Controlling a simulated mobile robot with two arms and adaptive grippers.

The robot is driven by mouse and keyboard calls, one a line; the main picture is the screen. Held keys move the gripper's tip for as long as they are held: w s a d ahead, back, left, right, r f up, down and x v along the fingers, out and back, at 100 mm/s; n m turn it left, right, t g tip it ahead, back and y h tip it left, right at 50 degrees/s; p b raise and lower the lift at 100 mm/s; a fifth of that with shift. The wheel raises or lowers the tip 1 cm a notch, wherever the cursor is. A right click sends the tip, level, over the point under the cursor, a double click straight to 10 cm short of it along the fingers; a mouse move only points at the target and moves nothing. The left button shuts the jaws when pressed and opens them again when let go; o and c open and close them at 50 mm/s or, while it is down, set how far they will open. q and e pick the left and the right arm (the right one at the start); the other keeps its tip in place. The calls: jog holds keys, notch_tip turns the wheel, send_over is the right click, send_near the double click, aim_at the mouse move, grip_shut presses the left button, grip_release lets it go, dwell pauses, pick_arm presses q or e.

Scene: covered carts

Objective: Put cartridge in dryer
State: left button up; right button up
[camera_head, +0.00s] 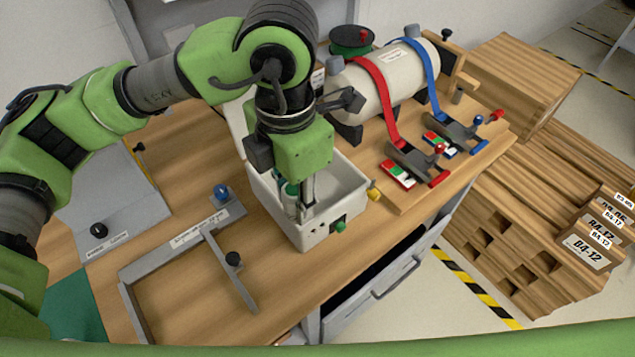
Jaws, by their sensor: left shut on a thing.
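My left gripper (299,196) points down into the box and is shut on a slim pale cylinder with a green top, which looks like the cartridge (290,203). The cartridge is upright inside the box opening. Whether it touches the box floor is hard to tell. My right gripper is not in view.
A white tank (377,88) with red and blue straps and lever clamps (413,165) stands at the right of the box. A grey metal frame (180,262) lies at the left. Wooden crates (540,215) stand beyond the bench, and a drawer (375,281) below stands open.

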pick_arm(q)
jog(key=w+d+f+p, duration=0.1)
jog(key=w+f, duration=0.1)
jog(key=w+d+f+p, duration=0.1)
jog(key=w+f, duration=0.1)
jog(key=w, duration=0.1)
jog(key=w+d+f+p, duration=0.1)
jog(key=w+f, duration=0.2)
jog(key=shift+d, duration=0.1)
jog(key=shift+w+d+f, duration=0.15)
jog(key=shift+w+f, duration=0.15)
jog(key=shift+f, duration=0.05)
notch_tip(320, 180, down, 2)
jog(key=shift+f+p, duration=0.2)
jog(key=shift+p, duration=0.25)
jog(key=shift+w+f, duration=0.1)
jog(key=shift+f, duration=0.3)
